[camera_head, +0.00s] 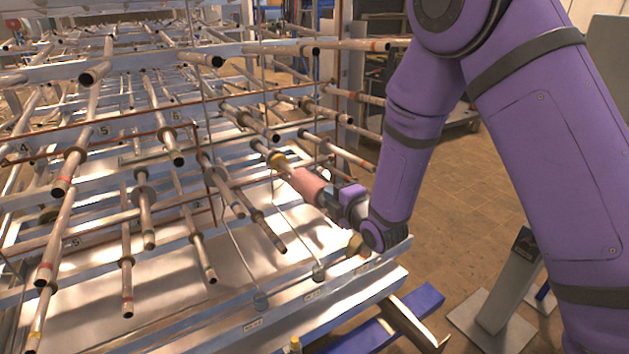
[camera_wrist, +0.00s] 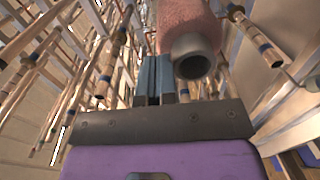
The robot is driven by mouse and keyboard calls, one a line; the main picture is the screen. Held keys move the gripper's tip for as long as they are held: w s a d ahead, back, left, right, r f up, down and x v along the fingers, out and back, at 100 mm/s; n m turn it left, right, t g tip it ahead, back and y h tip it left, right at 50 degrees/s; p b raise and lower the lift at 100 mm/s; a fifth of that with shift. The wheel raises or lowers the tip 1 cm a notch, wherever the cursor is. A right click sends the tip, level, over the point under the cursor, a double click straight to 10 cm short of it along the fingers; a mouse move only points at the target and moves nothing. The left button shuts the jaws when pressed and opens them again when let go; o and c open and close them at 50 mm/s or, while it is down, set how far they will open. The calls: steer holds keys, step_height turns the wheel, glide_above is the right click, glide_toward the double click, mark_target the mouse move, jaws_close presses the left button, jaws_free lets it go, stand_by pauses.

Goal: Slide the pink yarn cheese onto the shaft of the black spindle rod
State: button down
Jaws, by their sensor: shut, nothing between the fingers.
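The pink yarn cheese (camera_head: 308,184) is a pink cylinder on a grey tube. In the head view it lies in line with a rod (camera_head: 262,147) that has a yellow band, at the rack's right side. In the wrist view the cheese (camera_wrist: 188,16) shows its open tube end toward the camera, with a dark hole. My gripper (camera_head: 327,198) is at the near end of the cheese. In the wrist view its fingers (camera_wrist: 155,78) are together, empty, just left of the tube end. I cannot tell how far the rod runs inside the cheese, or which rod is the black spindle.
A metal rack with several protruding rods (camera_head: 143,195) fills the left and middle, close around my gripper. Thin brown rails (camera_head: 110,121) cross it. A blue beam (camera_head: 385,322) lies below at front right. The tiled floor (camera_head: 440,230) at right is partly open.

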mark_target(315, 179)
steer(key=shift+x, duration=4.2)
